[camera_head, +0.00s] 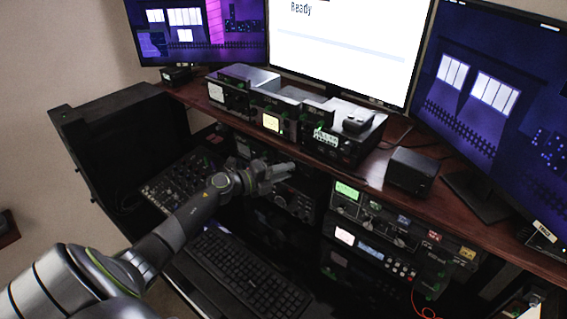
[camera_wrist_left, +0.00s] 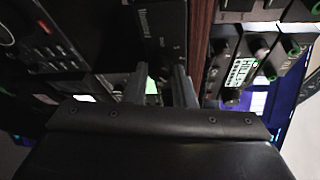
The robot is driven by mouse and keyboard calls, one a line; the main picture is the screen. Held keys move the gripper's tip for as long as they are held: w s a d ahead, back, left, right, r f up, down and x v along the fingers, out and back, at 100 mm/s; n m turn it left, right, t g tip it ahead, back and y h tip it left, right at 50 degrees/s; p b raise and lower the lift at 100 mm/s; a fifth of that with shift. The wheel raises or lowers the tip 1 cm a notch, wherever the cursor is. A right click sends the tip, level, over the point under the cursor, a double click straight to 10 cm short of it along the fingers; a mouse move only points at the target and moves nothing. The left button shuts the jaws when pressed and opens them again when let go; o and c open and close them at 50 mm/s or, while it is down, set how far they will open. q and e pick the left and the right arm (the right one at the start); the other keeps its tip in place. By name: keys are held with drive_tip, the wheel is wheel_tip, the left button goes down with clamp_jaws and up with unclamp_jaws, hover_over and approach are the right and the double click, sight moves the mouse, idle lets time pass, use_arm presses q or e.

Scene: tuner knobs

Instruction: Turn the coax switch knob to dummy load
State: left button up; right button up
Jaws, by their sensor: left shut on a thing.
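My left arm reaches in from the lower left in the head view. Its gripper (camera_head: 282,169) is at the dark equipment just below the front edge of the wooden shelf. In the left wrist view the two fingers (camera_wrist_left: 164,84) point at a dark box (camera_wrist_left: 160,32) with small pale lettering, beside the wooden edge. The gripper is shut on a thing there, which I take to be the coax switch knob. The knob itself is hidden by the fingers, so its pointer and the position it is set to cannot be read. My right gripper is not in view.
Several radio units, one of them a front meter unit (camera_head: 272,122), stand on the wooden shelf (camera_head: 460,225) above the gripper. A radio with a green display (camera_head: 347,190) is to the right below the shelf. A keyboard (camera_head: 250,275) lies below; monitors (camera_head: 345,45) stand behind.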

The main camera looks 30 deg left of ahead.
use_arm(q)
drive_tip(key=shift+m+g+y+p, duration=0.4)
drive_tip(key=shift+m+p, duration=0.9)
drive_tip(key=shift+p, duration=0.25)
drive_tip(key=shift+s, duration=0.1)
drive_tip(key=o, duration=1)
drive_tip(key=shift+d, duration=0.1)
